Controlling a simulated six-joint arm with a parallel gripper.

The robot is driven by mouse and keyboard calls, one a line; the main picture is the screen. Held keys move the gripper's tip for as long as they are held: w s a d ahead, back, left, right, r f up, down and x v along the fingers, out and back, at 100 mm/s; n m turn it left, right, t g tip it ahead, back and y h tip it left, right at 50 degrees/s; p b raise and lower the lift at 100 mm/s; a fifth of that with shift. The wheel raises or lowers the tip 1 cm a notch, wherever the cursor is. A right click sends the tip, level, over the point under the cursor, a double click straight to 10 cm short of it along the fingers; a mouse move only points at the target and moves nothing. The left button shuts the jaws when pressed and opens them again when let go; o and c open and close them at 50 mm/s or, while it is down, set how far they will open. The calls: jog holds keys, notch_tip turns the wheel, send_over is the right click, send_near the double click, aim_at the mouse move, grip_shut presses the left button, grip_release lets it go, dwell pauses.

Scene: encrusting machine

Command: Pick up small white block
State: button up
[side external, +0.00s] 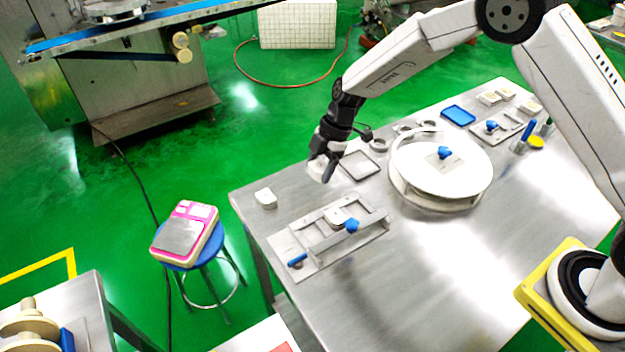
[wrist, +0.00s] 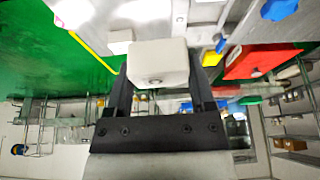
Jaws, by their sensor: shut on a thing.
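A small white block (wrist: 158,62) sits between the two dark fingers of my gripper (wrist: 158,85) in the wrist view. My gripper (side external: 322,168) is shut on it and holds it above the table in the side view, where the block (side external: 316,169) is partly covered by the fingers. A second small white block (side external: 265,198) lies on the steel table (side external: 420,265) near its left corner, apart from my gripper.
A metal fixture with a blue knob (side external: 352,225) lies below my gripper. A round white drum (side external: 425,160) stands to its right, and a flat square frame (side external: 360,165) lies just behind. A pink scale (side external: 188,231) rests on a blue stool. The table's front right is clear.

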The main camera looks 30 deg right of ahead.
jog(key=shift+s+d+r, duration=0.2)
jog(key=shift+s+r, duration=0.15)
jog(key=shift+s, duration=0.45)
jog(key=shift+s+d+r, duration=0.2)
jog(key=shift+s+r, duration=0.2)
jog(key=shift+s, duration=0.45)
jog(key=shift+s+d+r, duration=0.2)
jog(key=shift+s+r, duration=0.15)
jog(key=shift+s, duration=0.45)
jog(key=w+a+f, duration=0.1)
jog(key=w+a, duration=0.3)
jog(key=a, duration=0.3)
jog(key=shift+w+a+f, duration=0.2)
jog(key=shift+w+a, duration=0.1)
jog(key=shift+w, duration=0.1)
jog(key=shift+s+f, duration=0.1)
jog(key=shift+s, duration=0.05)
send_over(309, 238)
jog(key=d, duration=0.1)
jog(key=shift+d+f, duration=0.1)
jog(key=shift+f, duration=4)
jog(key=shift+f, duration=1.25)
